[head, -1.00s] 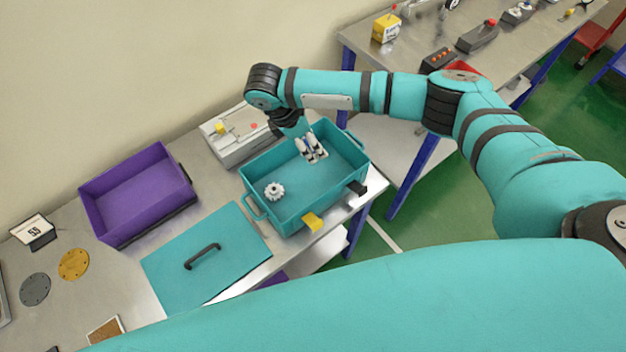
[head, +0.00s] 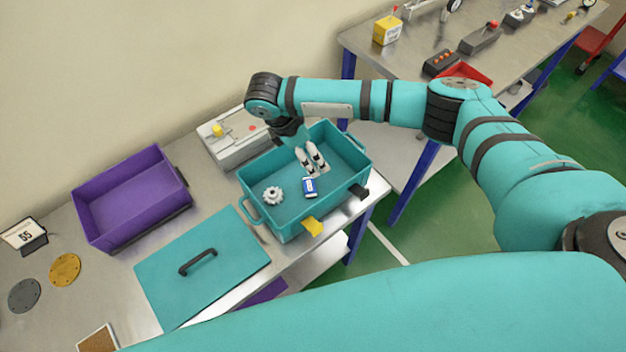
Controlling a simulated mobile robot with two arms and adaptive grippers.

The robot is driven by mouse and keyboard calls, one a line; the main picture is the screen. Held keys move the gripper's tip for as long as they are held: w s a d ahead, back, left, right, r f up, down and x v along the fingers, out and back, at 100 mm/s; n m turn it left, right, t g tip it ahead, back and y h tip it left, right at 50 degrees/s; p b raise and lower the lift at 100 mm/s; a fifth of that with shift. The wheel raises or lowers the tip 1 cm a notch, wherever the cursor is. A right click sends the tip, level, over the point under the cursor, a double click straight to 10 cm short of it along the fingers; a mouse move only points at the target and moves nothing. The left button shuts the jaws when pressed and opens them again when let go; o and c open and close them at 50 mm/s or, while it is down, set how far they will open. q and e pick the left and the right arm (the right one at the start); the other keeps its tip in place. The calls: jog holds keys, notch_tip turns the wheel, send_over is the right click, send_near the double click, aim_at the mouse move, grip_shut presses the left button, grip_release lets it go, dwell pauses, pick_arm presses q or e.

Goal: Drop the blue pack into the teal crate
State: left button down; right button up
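The blue pack (head: 310,187), blue with a white part, is inside the teal crate (head: 288,236), on its floor toward the near side. The crate is open at the top. My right gripper (head: 313,174) points down into the crate just above and behind the pack. Its two pale fingers are apart with nothing seen between them. My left gripper is out of view.
A white gear (head: 272,196) lies in the crate, left of the pack. A teal lid (head: 225,257) with a black handle lies flat at the front left. A purple crate (head: 130,199) stands at left; a grey device (head: 236,152) stands behind the teal crate.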

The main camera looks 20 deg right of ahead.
jog(key=shift+r, duration=0.1)
jog(key=v, duration=1.1)
jog(key=shift+a+r, duration=0.15)
jog(key=shift+r, duration=0.25)
